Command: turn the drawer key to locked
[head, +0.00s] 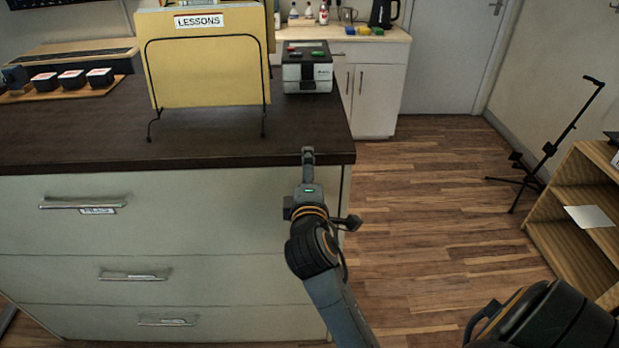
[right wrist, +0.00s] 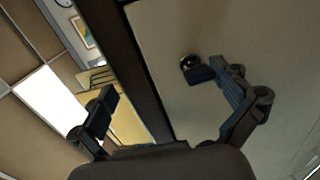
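The drawer key (right wrist: 201,75) has a dark, flat head and sits in a round metal lock (right wrist: 188,61) on the pale drawer front, seen in the right wrist view. I cannot tell which turn position it is in. In the head view the top drawer (head: 200,222) is closed, and my arm hides the lock. My right gripper (head: 308,160) is at the cabinet's upper right corner, by the counter edge. The right wrist view shows its fingers (right wrist: 166,84) wide apart and empty, with the key between them but close to the right finger. My left gripper is out of view.
The dark countertop (head: 60,145) overhangs the drawers, its edge close to my right gripper. A wire rack with a yellow LESSONS folder (head: 205,65) and a small box (head: 307,72) stand on it. Open wood floor (head: 430,240) lies to the right, with a black stand (head: 548,148) beyond.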

